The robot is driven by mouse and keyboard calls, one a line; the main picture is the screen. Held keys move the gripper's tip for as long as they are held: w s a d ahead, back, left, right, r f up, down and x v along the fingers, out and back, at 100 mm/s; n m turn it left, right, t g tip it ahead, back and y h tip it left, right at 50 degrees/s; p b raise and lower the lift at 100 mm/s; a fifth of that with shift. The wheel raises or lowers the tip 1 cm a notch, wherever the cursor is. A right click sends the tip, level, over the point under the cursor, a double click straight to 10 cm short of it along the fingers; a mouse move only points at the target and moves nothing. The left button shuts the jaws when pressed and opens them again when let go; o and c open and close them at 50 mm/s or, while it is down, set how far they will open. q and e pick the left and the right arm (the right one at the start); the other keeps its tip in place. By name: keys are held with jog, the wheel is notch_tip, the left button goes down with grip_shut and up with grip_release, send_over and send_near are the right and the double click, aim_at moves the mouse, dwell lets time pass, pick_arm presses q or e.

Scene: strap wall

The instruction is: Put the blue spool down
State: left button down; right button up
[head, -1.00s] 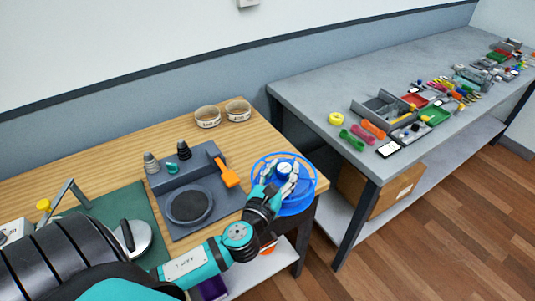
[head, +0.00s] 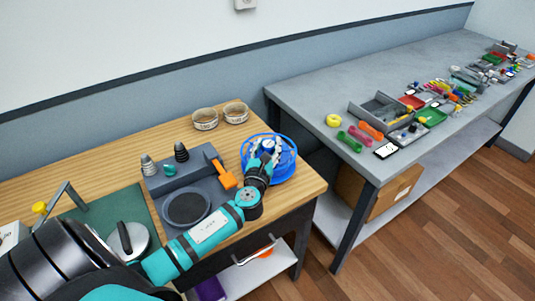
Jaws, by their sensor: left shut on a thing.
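The blue spool (head: 284,166) is a round blue ring-like reel at the right end of the wooden table (head: 310,185). My left gripper (head: 264,150) is shut on the spool near its middle, with its fingers over the hub. The spool appears over the tabletop, and I cannot tell whether its underside touches the wood. The gripper and wrist hide part of its left and front side. My right gripper is not in view.
A grey tray (head: 160,187) with an orange-handled tool (head: 227,179) lies left of the spool. Two round tins (head: 206,119) stand behind. Bare wood lies right and in front of the spool. A grey bench (head: 300,95) with several small parts stands beyond a gap.

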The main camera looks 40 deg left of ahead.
pick_arm(q)
jog(key=shift+f, duration=1.05)
jog(key=c, duration=0.8)
grip_release()
jog(key=shift+f, duration=0.15)
jog(key=shift+o, duration=0.2)
jog(key=shift+s+d, duration=0.15)
jog(key=shift+s, duration=0.15)
jog(key=b+v, duration=0.1)
jog(key=v, duration=0.6)
jog(key=shift+w, duration=0.1)
